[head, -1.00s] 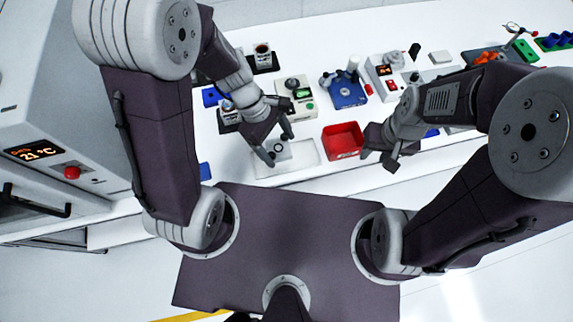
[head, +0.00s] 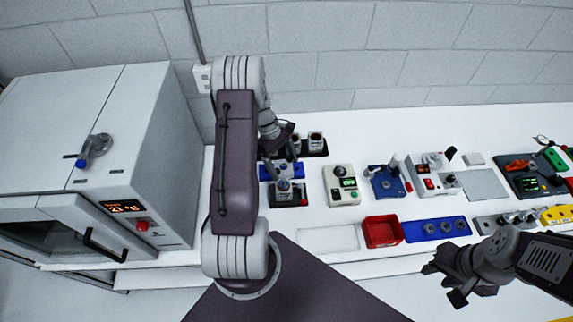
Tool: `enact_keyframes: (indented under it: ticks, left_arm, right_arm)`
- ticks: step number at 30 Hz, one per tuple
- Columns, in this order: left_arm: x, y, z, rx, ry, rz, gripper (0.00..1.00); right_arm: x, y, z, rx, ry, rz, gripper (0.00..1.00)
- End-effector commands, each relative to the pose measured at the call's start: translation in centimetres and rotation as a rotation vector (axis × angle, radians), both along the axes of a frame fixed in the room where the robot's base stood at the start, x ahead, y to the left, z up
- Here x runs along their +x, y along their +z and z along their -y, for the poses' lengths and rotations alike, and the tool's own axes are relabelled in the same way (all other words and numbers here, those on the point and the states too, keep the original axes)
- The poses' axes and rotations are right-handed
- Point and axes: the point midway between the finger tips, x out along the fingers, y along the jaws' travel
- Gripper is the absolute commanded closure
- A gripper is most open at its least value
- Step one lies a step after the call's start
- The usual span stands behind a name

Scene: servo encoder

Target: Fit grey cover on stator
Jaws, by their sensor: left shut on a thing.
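My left gripper (head: 283,172) is shut above the black station (head: 290,201) with a small red display. What it holds is too small and partly hidden to make out well. A silvery round part (head: 284,185) shows just below the fingers at the station; I cannot tell whether it is the grey cover, the stator or both together. The white tray (head: 328,238) is empty. My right gripper (head: 446,284) is open and empty, in front of the bench at the right.
A beige device (head: 341,184), red bin (head: 382,231) and blue fixture strip (head: 436,228) are to the right. An oven (head: 150,160) stands left.

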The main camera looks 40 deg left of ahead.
Motion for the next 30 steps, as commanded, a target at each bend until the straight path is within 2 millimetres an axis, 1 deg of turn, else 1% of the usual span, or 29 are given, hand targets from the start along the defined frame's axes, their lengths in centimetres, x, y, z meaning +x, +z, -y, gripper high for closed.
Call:
enact_keyframes:
  ticks: [1,9,11,16,30]
  left_arm:
    - [0.0,-0.9,0.0,0.000,0.000,0.000,0.68]
    - [0.0,-4.6,0.1,-0.001,0.000,-0.001,0.68]
    - [0.0,-3.8,0.1,-0.001,0.000,0.000,0.68]
    - [0.0,-3.8,0.1,0.000,0.000,0.000,0.68]
    - [0.0,-5.3,0.1,0.000,0.000,0.000,0.68]
  right_arm:
    - [0.0,-0.8,0.0,0.000,0.000,0.000,0.64]
    - [0.0,-4.1,0.0,0.000,0.000,0.000,0.64]
    - [0.0,-3.3,0.0,0.000,0.000,-0.001,0.64]
    - [0.0,-3.3,0.0,0.000,0.000,0.000,0.64]
    - [0.0,-4.3,0.0,0.000,0.000,0.000,0.64]
